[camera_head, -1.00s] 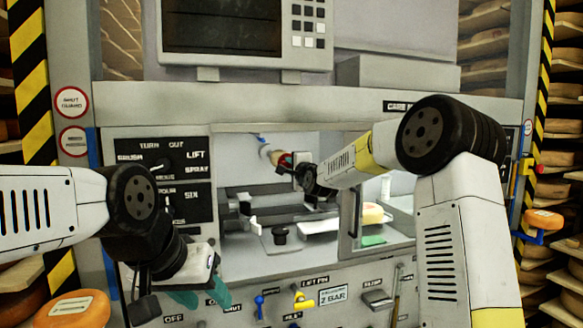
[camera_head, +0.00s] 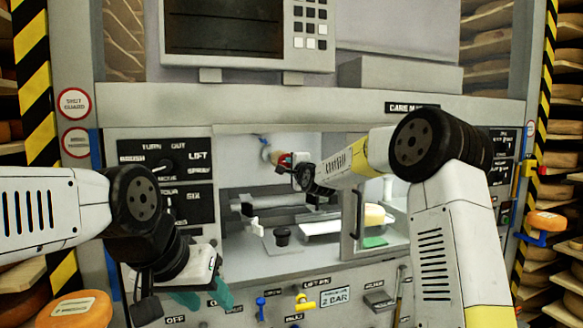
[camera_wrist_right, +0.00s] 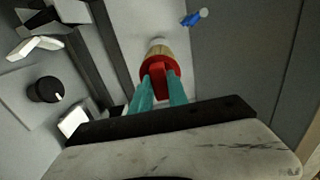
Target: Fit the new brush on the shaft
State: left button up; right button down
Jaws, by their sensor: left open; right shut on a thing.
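My right gripper (camera_wrist_right: 158,95) reaches into the open machine chamber. Its teal fingers are shut on the red part of the brush (camera_wrist_right: 158,70), which has a tan, round body beyond the red. In the head view the brush (camera_head: 266,153) is near the chamber's back wall, with my right gripper (camera_head: 288,161) just right of it. A pale end shows past the tan body in the right wrist view. The shaft is not clearly visible, and I cannot tell whether the brush touches it. My left gripper (camera_head: 205,298) is open and empty in front of the lower panel.
Below the brush are grey rails and a black knob (camera_head: 283,236) on a plate. A sliding window frame (camera_head: 356,215) stands right of the opening. A small blue lever (camera_wrist_right: 195,18) is on the chamber wall. A yellow lever (camera_head: 305,302) sticks out of the lower panel.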

jog(key=shift+x, duration=1.25)
jog(key=c, duration=1.2)
grip_release()
jog(key=shift+r, duration=0.1)
jog(key=v, duration=0.7)
jog(key=shift+s, duration=0.4)
jog(key=shift+d, duration=0.1)
